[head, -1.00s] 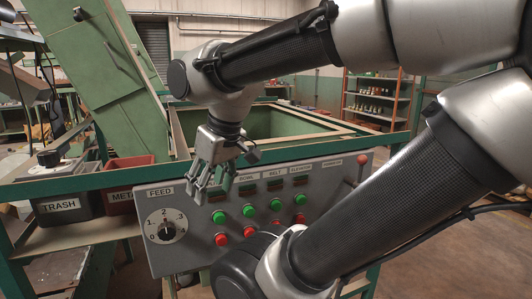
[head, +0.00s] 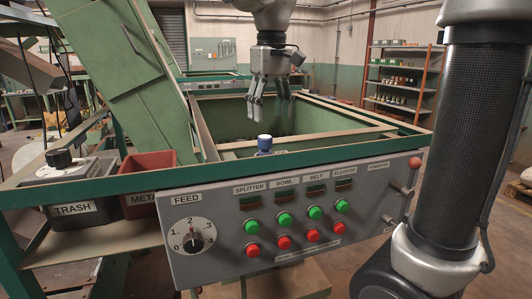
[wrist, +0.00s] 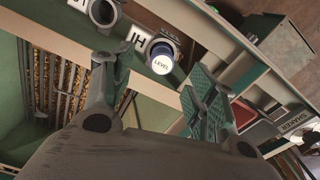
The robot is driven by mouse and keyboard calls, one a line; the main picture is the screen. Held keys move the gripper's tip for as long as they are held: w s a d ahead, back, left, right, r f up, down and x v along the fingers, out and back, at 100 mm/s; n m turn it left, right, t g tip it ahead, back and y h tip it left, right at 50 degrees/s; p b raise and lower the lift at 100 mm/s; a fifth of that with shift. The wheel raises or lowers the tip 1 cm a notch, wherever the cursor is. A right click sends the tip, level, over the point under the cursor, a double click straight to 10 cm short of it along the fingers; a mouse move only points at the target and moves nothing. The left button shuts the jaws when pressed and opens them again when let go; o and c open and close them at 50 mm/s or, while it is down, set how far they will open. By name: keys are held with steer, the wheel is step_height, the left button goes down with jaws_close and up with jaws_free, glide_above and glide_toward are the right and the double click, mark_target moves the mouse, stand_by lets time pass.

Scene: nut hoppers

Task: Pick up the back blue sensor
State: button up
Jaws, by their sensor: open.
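A blue-capped sensor (head: 265,143) stands upright on the front beam of the green hopper in the head view. In the wrist view a round sensor with a blue ring and a white top marked LEVEL (wrist: 163,60) sits beside a white letter label on a green beam. I cannot tell for sure whether these are the same sensor. My gripper (head: 270,110) points down over the hopper, fingers apart and empty. In the wrist view, its fingers (wrist: 155,85) stand either side below the LEVEL sensor, not touching it. No sensor shows on the back rim in the head view.
The green hopper (head: 205,138) has raised rims around its opening. The grey control panel (head: 180,250) is in front. The trash bin (head: 70,190) and red metal bin (head: 150,165) stand left, below a steep green chute (head: 120,65). An empty ring holder (wrist: 103,14) is near the LEVEL sensor.

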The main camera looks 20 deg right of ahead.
mark_target(265, 137)
steer(key=shift+w+a, duration=0.35)
steer(key=shift+a, duration=0.3)
steer(key=shift+w+a+f, duration=0.1)
steer(key=shift+a+f, duration=0.05)
steer(key=shift+f, duration=0.2)
steer(key=f, duration=0.7)
steer(key=shift+d, duration=0.4)
steer(key=c, duration=1.2)
